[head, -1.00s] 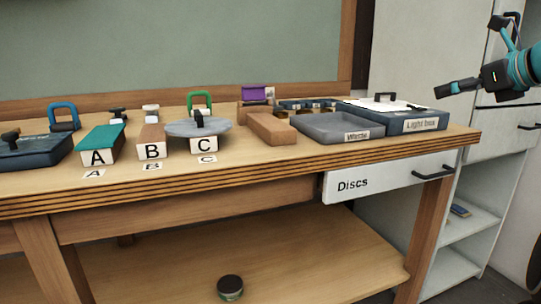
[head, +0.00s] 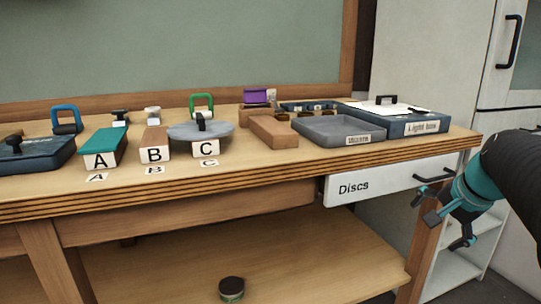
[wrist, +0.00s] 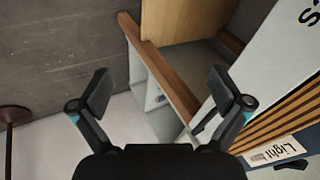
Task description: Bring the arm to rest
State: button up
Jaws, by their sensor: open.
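My gripper (head: 436,216) is at the right of the head view, low in front of the bench's right end, just below the drawer handle (head: 435,178) in the picture. Its fingers are spread and hold nothing. In the wrist view the two open fingers (wrist: 160,90) show with empty space between them. Beyond them are a bench leg (wrist: 165,70) and the floor. My dark arm comes in from the right edge of the head view; the rest of it is out of frame.
The white Discs drawer (head: 390,177) is under the tabletop, close to my gripper. On the bench are a Waste tray (head: 340,131), a Light box (head: 425,125) and lettered blocks A, B and C. A white cabinet (head: 430,60) stands behind at the right. A round tin (head: 231,288) sits on the lower shelf.

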jog(key=s+a+f+n+p, duration=0.1)
jog(key=s+a+f+n, duration=0.3)
jog(key=s+a+n, duration=0.2)
jog(key=s+a+f+n+p, duration=0.1)
jog(key=s+a+f+n, duration=0.3)
jog(key=s+a, duration=0.7)
jog(key=shift+a+f+n+g, duration=0.25)
jog(key=shift+a+n+g, duration=0.2)
jog(key=shift+n, duration=0.65)
